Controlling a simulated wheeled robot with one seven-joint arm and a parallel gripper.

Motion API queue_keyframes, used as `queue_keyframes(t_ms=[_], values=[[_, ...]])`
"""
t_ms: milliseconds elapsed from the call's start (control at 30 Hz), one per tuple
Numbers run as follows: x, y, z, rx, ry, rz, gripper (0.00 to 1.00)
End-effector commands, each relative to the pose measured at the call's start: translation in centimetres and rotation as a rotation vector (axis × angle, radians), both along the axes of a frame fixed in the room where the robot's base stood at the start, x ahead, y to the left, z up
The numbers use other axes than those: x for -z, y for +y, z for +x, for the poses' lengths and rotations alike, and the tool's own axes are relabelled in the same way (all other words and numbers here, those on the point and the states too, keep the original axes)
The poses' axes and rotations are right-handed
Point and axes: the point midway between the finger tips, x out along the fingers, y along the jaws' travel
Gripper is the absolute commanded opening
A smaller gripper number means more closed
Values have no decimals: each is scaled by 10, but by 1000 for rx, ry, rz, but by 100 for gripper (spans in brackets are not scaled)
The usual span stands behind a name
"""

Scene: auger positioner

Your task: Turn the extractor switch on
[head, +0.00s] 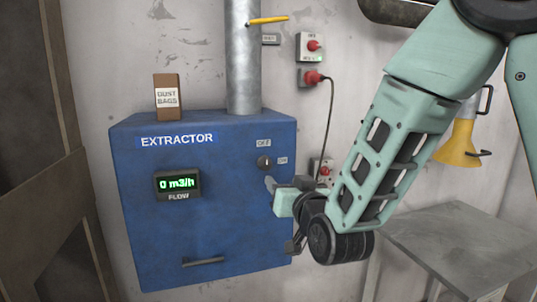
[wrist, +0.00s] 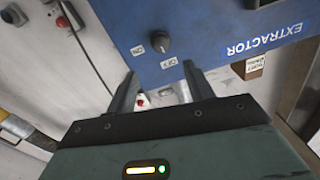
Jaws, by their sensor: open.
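The extractor switch is a dark round knob (head: 264,162) on the upper right front of the blue extractor cabinet (head: 215,235). An OFF label sits above it and an ON label to its right. The knob's exact pointing is too small to tell. The flow display (head: 178,183) reads 0 m3/h. In the wrist view the knob (wrist: 158,45) lies just beyond the fingertips, roughly between them. My gripper (head: 271,183) is just below the knob in the head view. In the wrist view my gripper (wrist: 160,76) is open and empty, apart from the knob.
A dust bags box (head: 167,97) and a grey duct (head: 243,60) stand on the cabinet. A grey table (head: 450,240) is at the lower right. A handle (head: 202,262) sticks out low on the cabinet.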

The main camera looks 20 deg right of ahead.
Motion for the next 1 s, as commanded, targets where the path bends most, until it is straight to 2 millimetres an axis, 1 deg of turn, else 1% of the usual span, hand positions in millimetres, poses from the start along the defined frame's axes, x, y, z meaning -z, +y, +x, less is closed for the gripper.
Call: queue_keyframes(t_ms=[33, 167, 200, 500, 600, 700, 833, 1000], values=[[-5, 0, 1, -2, 5, -1, 52], [-5, 0, 1, -7, 5, 2, 52], [-4, 0, 13, -5, 2, 3, 52], [-4, 3, 75, -5, 2, 2, 52], [-3, 3, 92, -6, 0, 2, 52], [-2, 4, 104, -6, 1, 3, 52], [-1, 4, 114, -6, 1, 3, 52], [1, 4, 117, -7, 0, 3, 52]])
